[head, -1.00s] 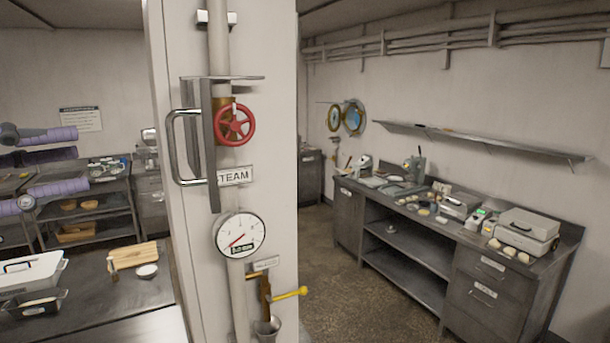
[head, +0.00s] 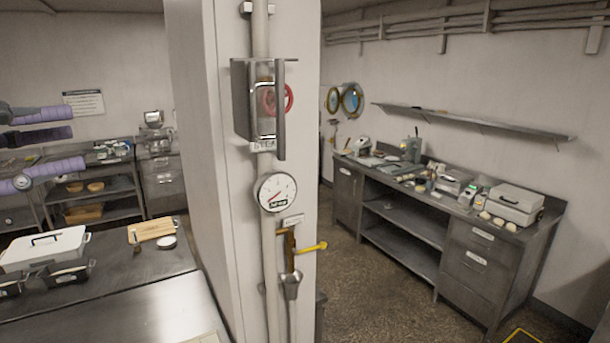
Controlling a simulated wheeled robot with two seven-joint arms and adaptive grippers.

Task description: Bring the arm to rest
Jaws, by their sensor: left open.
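My left gripper (head: 76,139) is at the left edge of the head view. Its purple and dark grey parts reach in from the left, spread apart, and nothing shows between them. It is open, in front of the back wall and shelves and above the left counter. The rest of that arm is cut off by the picture edge. My right gripper is out of view.
A white column (head: 210,150) stands mid-view with a red valve wheel (head: 288,97) partly behind a metal guard, a gauge (head: 276,192) and a yellow lever (head: 312,247). Floor (head: 365,290) is clear at right.

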